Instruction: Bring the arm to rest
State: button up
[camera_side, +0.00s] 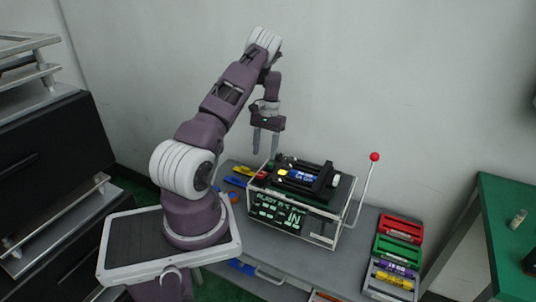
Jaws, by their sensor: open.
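My gripper (266,142) hangs from the arm with its fingers pointing down. It is open and holds nothing. It is above and a little behind a box-shaped machine (330,238), apart from it. The machine has a pale frame, a dark front with green lettering that includes "IN", and a black holder on top with a blue labelled piece (303,176) in it. A lever with a red ball knob (375,157) stands up at the machine's right side, leaning slightly right.
A rack with red (401,229), green, purple and yellow items stands right of the machine on the grey table (350,265). Yellow and blue tools (240,173) lie to its left. A green-topped table (500,230) is at far right, dark drawers (50,165) at left.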

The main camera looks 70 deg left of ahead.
jog(key=w+d+r+m+t+y, duration=0.1)
jog(key=w+d+r, duration=0.3)
jog(key=d+r, duration=0.45)
jog(key=w+d+r+m+t, duration=0.1)
jog(key=w+d+r, duration=0.4)
jog(key=r, duration=0.6)
jog(key=s+d+r+m+t, duration=0.1)
jog(key=s+d+r, duration=0.1)
jog(key=d+r, duration=0.35)
jog(key=s+d+r+m+t, duration=0.1)
jog(key=d+r, duration=0.2)
jog(key=d, duration=0.6)
jog(key=s+d+r+m+t+y, duration=0.1)
jog(key=s+d+m+t, duration=0.2)
jog(key=s+d, duration=1.1)
jog(key=s+m, duration=0.2)
jog(key=shift+s+r+t, duration=0.3)
jog(key=shift+r, duration=0.1)
